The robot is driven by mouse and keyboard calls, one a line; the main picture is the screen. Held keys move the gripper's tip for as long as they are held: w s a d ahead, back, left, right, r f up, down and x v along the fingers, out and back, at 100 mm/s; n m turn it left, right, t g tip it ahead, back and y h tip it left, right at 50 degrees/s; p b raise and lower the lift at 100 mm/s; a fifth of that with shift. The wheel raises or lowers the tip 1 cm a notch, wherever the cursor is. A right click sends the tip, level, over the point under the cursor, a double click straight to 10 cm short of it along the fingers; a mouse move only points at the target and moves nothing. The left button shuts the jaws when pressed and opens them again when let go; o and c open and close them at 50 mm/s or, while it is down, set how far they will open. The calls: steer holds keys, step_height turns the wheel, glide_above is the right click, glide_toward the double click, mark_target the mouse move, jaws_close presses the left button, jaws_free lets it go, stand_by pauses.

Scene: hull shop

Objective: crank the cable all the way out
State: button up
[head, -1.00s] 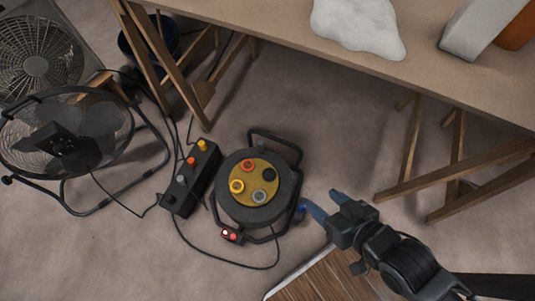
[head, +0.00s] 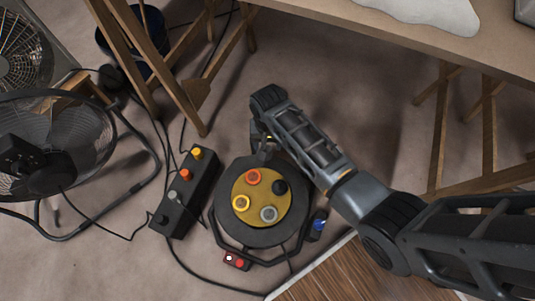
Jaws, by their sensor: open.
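The cable reel (head: 232,230) is a black drum in a black tube frame on the floor, in the middle of the head view. Its yellow face (head: 262,190) has several coloured round sockets. A blue knob (head: 319,222), which looks like the crank grip, sticks out at the reel's lower right side. My gripper (head: 264,148) is at the reel's far edge, pointing down, apart from the blue knob. It is open; its fingertips are largely hidden by my wrist, and I cannot tell if it touches the frame. Cable on the drum is not clearly visible.
A black box with coloured knobs (head: 180,205) stands left of the reel, with loose cables around it. Fans (head: 55,140) stand at far left. A trestle table (head: 330,25) spans the back. A wooden board (head: 340,278) lies at the front right.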

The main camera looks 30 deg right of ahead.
step_height(320, 180, down, 8)
steer(key=b, duration=0.3)
steer(key=shift+r, duration=0.1)
steer(key=shift+c, duration=0.3)
jaws_close()
stand_by(0.4)
